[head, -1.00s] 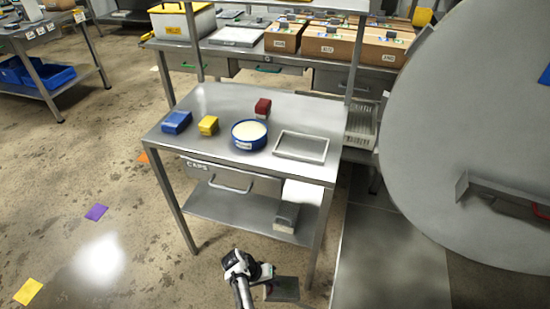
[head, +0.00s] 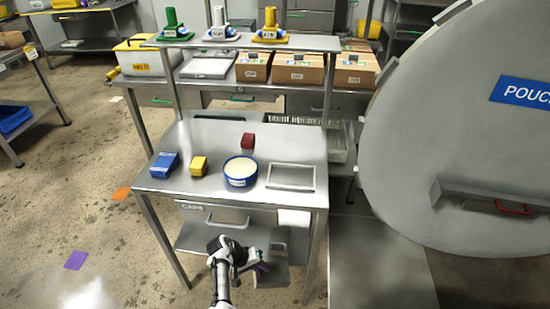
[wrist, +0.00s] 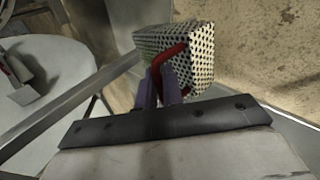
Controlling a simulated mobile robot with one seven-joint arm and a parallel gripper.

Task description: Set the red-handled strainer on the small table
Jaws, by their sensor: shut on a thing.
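The red-handled strainer (wrist: 205,45) is a pale perforated box with a red handle (wrist: 168,66) in the wrist view. My gripper (wrist: 168,88) is shut on it at the handle. In the head view my gripper (head: 258,266) is low, in front of the small table, and the strainer (head: 272,278) shows as a small grey box beside it, partly hidden and below the tabletop. The small table (head: 215,135) is steel. On its top, at the right, lies an empty pale rectangular frame (head: 291,165).
A raised shelf (head: 320,43) stands behind.

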